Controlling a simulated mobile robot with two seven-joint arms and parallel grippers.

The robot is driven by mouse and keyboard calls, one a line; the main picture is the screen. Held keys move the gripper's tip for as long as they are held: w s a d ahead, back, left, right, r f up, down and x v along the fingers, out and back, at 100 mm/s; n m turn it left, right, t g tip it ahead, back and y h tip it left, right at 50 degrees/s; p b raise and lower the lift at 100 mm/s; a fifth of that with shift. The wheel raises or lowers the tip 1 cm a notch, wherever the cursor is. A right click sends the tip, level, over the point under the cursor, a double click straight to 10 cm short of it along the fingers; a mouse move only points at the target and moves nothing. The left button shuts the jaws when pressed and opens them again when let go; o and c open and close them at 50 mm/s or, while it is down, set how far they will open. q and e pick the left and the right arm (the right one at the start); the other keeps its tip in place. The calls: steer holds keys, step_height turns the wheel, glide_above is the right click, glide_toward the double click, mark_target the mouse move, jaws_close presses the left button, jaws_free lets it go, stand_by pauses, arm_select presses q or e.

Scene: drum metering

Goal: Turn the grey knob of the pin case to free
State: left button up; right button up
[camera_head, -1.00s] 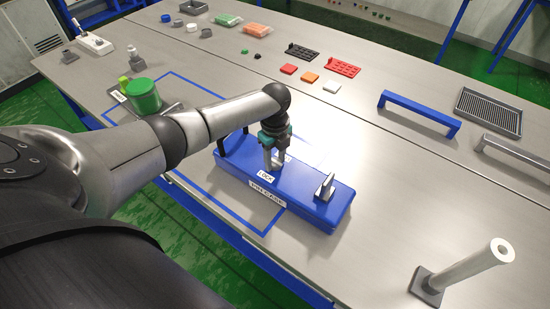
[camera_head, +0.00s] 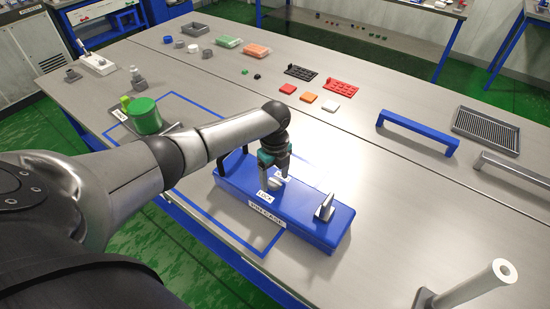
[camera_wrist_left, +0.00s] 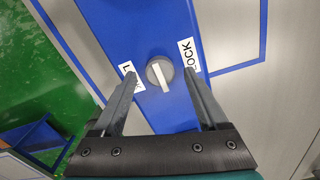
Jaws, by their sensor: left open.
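The blue pin case (camera_head: 240,190) lies on the table, with a "PIN CASE" label on its front side. Its round grey knob (camera_head: 276,183) is on the top face, partly covered by my fingers in the head view. In the left wrist view the knob (camera_wrist_left: 152,73) shows whole, with a pale bar across it. A "LOCK" label (camera_wrist_left: 187,54) is to its right; another label (camera_wrist_left: 126,68) to its left is partly hidden by a finger. My left gripper (camera_head: 275,181) is open above the case, one finger on each side of the knob, with gaps visible. My right gripper is not in view.
An upright metal piece (camera_head: 325,207) stands on the case's right end. A green cylinder (camera_head: 145,117) stands at the left. A blue handle (camera_head: 418,130), a grey ribbed tray (camera_head: 486,130) and a pale post (camera_head: 480,287) are to the right. The table in front of the handle is clear.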

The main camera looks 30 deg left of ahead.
mark_target(275, 182)
arm_select(q)
step_height(275, 182, up, 14)
steer(key=p, duration=0.1)
steer(key=shift+r, duration=0.2)
stand_by(0.4)
